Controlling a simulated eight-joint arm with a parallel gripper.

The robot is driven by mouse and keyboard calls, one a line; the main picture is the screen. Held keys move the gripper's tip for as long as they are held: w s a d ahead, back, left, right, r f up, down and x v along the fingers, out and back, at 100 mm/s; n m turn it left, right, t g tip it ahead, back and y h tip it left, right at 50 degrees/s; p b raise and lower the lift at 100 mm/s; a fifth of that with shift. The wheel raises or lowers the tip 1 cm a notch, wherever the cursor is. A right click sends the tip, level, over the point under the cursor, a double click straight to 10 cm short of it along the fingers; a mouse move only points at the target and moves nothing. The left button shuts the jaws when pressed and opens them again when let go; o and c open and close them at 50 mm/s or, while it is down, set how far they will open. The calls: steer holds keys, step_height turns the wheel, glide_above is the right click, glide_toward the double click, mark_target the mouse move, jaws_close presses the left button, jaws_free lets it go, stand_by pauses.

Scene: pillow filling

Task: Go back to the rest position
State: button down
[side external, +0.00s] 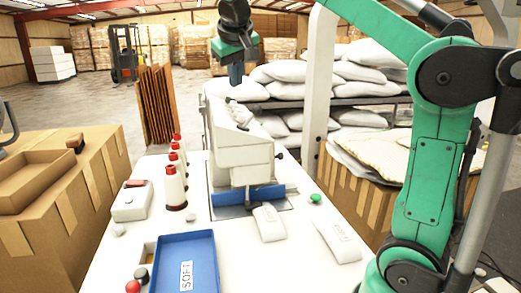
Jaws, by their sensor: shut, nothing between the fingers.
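My gripper (236,80) points downward high above the table, above and behind the white sewing-machine-like unit (240,150). It is shut and holds nothing that I can see. My green arm reaches to it from the right side of the view. The tips are small here, and their exact gap to the white unit cannot be told.
A blue tray labelled SOFT (205,262) lies on the white table (285,268). Several red-capped bottles (174,190) stand at left, and two white packets (268,223) lie at right. A shelf of white pillows (345,71) is behind. Cardboard boxes (95,185) flank the table.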

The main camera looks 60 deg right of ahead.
steer(key=s+a+f+n+t+y, duration=0.1)
steer(key=s+a+f, duration=0.3)
steer(key=f, duration=0.6)
steer(key=s+a+f+n+t+y, duration=0.2)
steer(key=s+a+f+n+y, duration=0.1)
steer(key=a+f, duration=0.5)
step_height(320, 180, down, 2)
steer(key=shift+s+a+f+y, duration=0.2)
steer(key=shift+s+a+y, duration=0.15)
steer(key=shift+s+y, duration=0.35)
